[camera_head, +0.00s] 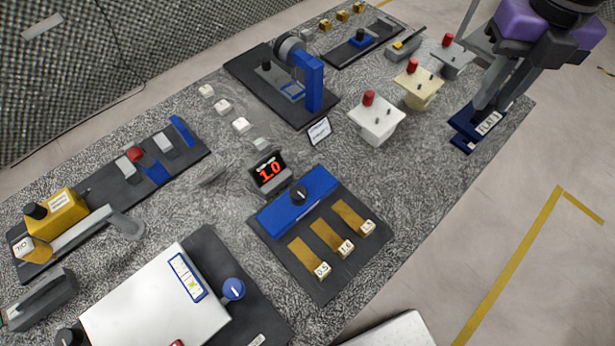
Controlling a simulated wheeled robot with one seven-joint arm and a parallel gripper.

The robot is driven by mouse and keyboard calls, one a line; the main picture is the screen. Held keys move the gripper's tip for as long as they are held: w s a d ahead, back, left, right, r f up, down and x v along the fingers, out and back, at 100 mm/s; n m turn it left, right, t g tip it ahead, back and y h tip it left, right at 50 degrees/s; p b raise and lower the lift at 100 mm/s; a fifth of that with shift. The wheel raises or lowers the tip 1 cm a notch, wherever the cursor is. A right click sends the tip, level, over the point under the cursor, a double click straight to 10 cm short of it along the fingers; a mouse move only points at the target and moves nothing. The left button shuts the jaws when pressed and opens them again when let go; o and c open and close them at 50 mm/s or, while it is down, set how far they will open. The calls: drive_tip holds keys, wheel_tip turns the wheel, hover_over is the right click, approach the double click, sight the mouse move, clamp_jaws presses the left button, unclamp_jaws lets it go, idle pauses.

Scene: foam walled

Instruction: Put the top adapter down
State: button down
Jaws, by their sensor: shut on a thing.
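My gripper (487,103) is at the upper right, pointing down over the right edge of the table. It is shut on a dark blue adapter (467,125) with a white label that seems to read "FLAT". Another dark blue piece (462,146) shows just below the held adapter, close to the table edge. I cannot tell whether the two touch or whether there is a gap between them. The fingers hide part of the held adapter.
White (377,125), cream (418,90) and grey (452,57) blocks with red knobs stand left of my gripper. A blue-armed press (313,85) stands beyond them. A blue unit (298,201) with brass pads is nearer. Speckled tabletop (440,165) below the blocks is bare.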

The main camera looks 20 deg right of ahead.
drive_tip(key=shift+d+n, duration=0.1)
drive_tip(key=shift+n, duration=0.2)
wheel_tip(320, 180, down, 20)
idle(0.7)
drive_tip(key=shift+f, duration=0.15)
drive_tip(key=c, duration=1.3)
unclamp_jaws()
